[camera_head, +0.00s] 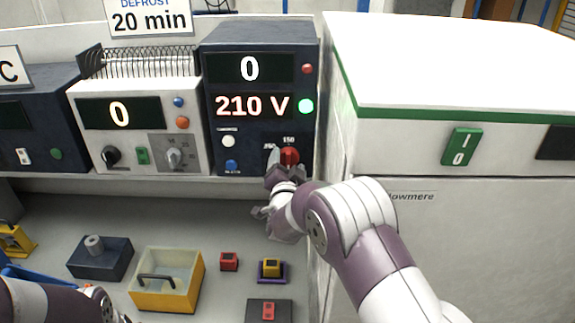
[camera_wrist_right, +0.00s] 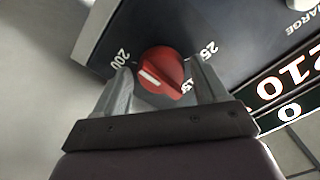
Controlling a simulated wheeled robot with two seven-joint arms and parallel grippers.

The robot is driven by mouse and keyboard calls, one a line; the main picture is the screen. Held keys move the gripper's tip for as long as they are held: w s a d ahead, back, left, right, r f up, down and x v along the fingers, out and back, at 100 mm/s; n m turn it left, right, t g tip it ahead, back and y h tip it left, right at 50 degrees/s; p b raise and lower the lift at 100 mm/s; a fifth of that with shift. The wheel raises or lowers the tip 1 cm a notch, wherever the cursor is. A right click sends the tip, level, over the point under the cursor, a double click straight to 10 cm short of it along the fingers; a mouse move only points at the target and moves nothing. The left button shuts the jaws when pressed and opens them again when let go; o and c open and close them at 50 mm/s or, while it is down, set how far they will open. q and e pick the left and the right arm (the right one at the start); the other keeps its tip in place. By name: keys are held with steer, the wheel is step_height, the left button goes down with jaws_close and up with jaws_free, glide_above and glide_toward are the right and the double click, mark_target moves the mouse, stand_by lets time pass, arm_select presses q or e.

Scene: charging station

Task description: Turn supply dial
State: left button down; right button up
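The supply dial is a red knob (camera_head: 290,156) at the lower right of the dark supply unit (camera_head: 213,120), whose lower display reads 210 V. In the right wrist view the red dial (camera_wrist_right: 162,70) has a white pointer mark, with printed numbers around it. My right gripper (camera_head: 280,167) is at the dial. In the wrist view its two fingers (camera_wrist_right: 162,88) stand apart on either side of the dial, with a gap visible around it. My left gripper (camera_head: 112,303) is partly in view at the bottom left; its fingers are not clear.
A white unit (camera_head: 137,125) with knobs stands left of the supply. A large white cabinet (camera_head: 450,190) with a green switch (camera_head: 462,146) closes off the right. Below lie a yellow box (camera_head: 165,300), a dark block (camera_head: 100,262) and small red and yellow blocks on the grey surface.

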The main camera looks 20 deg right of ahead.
steer(key=shift+o, duration=0.3)
steer(key=shift+s, duration=0.1)
steer(key=shift+s+a+f, duration=0.1)
steer(key=shift+s+a, duration=0.05)
steer(key=shift+s, duration=0.15)
steer(key=b+v, duration=0.4)
steer(key=v, duration=0.7)
steer(key=shift+s, duration=0.4)
